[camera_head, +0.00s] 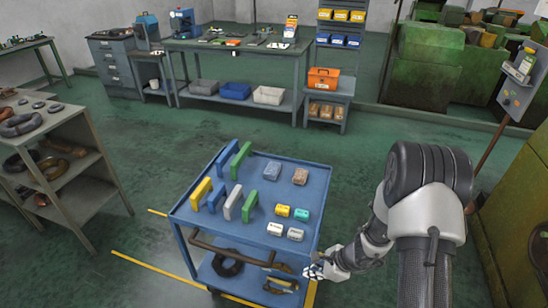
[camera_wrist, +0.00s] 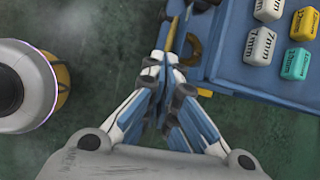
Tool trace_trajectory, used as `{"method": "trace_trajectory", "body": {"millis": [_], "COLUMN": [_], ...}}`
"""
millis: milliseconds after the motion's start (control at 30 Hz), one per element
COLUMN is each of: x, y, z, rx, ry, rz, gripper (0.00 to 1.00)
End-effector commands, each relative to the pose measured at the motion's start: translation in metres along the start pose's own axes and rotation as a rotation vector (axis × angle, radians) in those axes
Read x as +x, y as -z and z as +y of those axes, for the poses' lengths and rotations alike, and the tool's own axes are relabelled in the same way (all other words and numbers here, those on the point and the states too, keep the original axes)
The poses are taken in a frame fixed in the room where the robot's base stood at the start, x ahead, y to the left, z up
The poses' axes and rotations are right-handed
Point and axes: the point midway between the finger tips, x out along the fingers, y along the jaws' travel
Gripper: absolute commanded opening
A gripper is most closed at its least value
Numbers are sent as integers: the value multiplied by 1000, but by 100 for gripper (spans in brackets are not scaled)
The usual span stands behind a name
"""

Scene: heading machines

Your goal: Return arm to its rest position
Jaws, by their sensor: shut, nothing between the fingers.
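My gripper (camera_head: 313,271) hangs beside the right front corner of the blue cart (camera_head: 312,195) in the head view, at the end of my bent arm. In the wrist view the gripper (camera_wrist: 172,58) has its fingers together with nothing between them. The cart's edge (camera_wrist: 265,96) lies to the right of the fingers there. My arm (camera_head: 432,190) fills the right side of the head view. Part of the cart's lower shelf is hidden.
A shelf (camera_head: 75,205) stands at left, a workbench (camera_head: 235,46) behind. Green machines (camera_head: 430,65) are at the right. Open floor surrounds the cart.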

Motion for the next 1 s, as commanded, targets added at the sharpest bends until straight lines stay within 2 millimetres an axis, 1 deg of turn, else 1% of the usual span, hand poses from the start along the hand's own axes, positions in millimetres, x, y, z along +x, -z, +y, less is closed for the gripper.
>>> {"method": "trace_trajectory", "body": {"millis": [33,167,267,300,367,400,433,500,567,600,700,767,800,900,1000], "x": [-13,-47,-82,-98,-124,-140,-153,-181,-204,-218,-252,-272,-284,-312,-338], "y": [-11,-42,-72,-86,-105,-117,-125,-142,-153,-159,-169,-172,-172,-168,-158], "z": [-6,-13,-15,-13,-8,-3,1,14,27,36,61,76,87,112,136], "rx": [-46,-192,-342,-414,-527,-603,-660,-791,-902,-974,-1150,-1249,-1314,-1470,-1610], "ry": [10,19,27,28,29,27,27,22,15,9,-8,-20,-31,-57,-89], "rz": [-8,-31,-47,-51,-55,-55,-52,-43,-29,-15,28,62,87,166,259], "gripper": [0,0,0,0,0,0,0,0,0,0,0,0,0,0,0]}}
